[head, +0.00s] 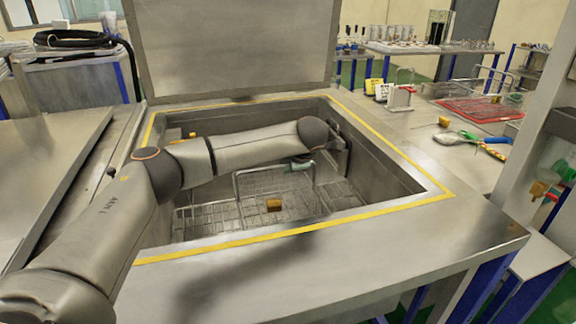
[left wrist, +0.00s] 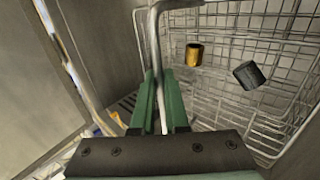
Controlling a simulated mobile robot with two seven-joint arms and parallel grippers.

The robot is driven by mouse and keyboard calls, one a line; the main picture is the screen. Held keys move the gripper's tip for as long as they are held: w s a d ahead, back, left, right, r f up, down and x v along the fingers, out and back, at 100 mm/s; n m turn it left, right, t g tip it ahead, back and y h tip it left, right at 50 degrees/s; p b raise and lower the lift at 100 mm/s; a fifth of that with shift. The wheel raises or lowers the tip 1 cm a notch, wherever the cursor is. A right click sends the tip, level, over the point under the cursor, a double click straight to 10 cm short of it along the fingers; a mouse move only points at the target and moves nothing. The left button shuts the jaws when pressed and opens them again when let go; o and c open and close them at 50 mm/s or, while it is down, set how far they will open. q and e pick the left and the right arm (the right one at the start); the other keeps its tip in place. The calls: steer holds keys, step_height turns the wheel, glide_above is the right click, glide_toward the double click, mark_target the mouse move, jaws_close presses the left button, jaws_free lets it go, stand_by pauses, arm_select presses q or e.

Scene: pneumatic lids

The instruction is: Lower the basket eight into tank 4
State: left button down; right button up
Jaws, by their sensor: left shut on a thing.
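The wire basket (head: 225,212) is inside an open metal tank (head: 400,199) with a yellow-lined rim. Its tall loop handle (head: 236,190) stands up, and a brass-coloured piece (head: 273,204) shows in it. My left gripper (head: 302,165) is down in the tank opening, its green fingers shut on the handle. In the left wrist view the green fingers (left wrist: 160,103) close around the handle rod. That view also shows a brass piece (left wrist: 194,54) and a dark cylinder (left wrist: 249,74) in the basket. Whether the basket touches the tank floor is unclear. My right gripper is out of view.
The tank's lid (head: 235,45) stands open behind the opening. Another brass piece (head: 192,135) shows at the tank's far left. The front worktop is clear.

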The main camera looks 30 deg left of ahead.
arm_select(q)
steer(key=shift+f+b, duration=0.4)
steer(key=shift+b, duration=0.05)
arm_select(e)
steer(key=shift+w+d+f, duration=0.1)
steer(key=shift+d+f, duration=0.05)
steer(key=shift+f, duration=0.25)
arm_select(q)
steer(key=c, duration=0.8)
jaws_free()
steer(key=shift+f, duration=0.1)
steer(key=shift+c, duration=0.2)
steer(key=shift+s+f, duration=0.1)
steer(key=shift+f, duration=0.15)
steer(key=v, duration=1.3)
step_height(320, 180, up, 12)
steer(key=p, duration=0.8)
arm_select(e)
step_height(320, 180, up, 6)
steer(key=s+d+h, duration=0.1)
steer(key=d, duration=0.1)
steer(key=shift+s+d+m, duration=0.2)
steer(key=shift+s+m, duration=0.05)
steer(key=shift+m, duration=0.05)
arm_select(q)
steer(key=shift+a, duration=0.1)
